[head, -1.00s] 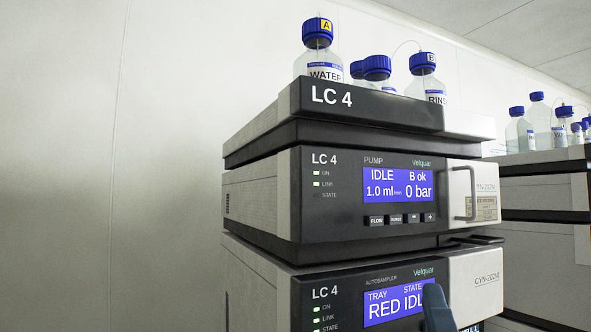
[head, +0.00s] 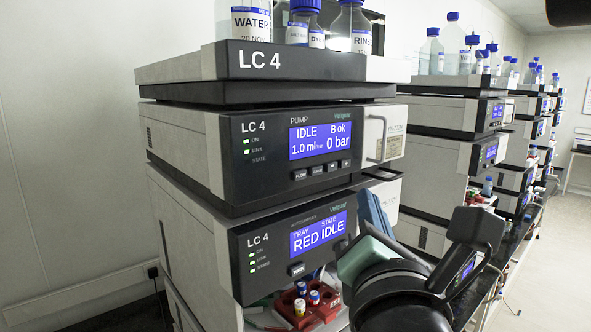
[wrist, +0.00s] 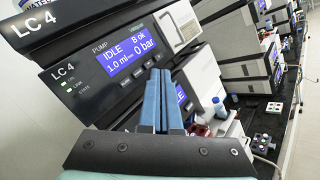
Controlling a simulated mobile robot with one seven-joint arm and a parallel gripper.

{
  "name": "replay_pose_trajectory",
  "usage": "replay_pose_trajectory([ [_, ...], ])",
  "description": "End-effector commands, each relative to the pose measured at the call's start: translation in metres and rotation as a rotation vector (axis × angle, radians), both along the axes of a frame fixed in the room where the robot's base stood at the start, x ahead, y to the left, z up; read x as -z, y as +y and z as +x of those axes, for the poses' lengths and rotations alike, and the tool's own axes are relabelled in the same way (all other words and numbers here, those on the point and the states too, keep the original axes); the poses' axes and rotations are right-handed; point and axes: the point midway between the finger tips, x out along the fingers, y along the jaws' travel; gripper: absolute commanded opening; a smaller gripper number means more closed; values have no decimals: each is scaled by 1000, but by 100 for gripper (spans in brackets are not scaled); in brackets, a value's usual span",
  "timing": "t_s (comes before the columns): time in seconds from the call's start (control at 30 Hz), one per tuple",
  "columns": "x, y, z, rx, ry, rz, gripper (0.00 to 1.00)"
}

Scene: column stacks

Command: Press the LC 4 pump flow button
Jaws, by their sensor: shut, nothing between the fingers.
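The LC 4 pump (head: 262,185) is the upper unit of the near stack. Its screen (head: 320,140) reads IDLE, 1.0 ml/min, 0 bar. The FLOW button (head: 301,174) is the leftmost of a short row of dark buttons under that screen. My gripper (head: 366,196) is shut and empty, its blue fingers to the right of and a little below the button, apart from it in the picture.
The LC 4 autosampler (head: 262,270) sits below the pump, with a red vial rack (head: 295,318) in its opening. A handle (head: 377,140) sticks out at the pump's right. Bottles (head: 258,22) stand on top. More stacks (head: 455,130) run along the right.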

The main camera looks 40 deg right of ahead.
Motion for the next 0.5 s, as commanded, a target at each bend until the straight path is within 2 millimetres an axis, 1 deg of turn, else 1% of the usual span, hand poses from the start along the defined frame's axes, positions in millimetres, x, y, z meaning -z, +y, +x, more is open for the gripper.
replay_pose_trajectory([
  [0.17,0,1,3,-2,-1,1,0],
  [0.27,0,1,10,-4,-2,2,0],
  [0.37,0,3,22,-5,-1,1,0],
  [0.5,0,4,42,-5,-1,1,0],
])
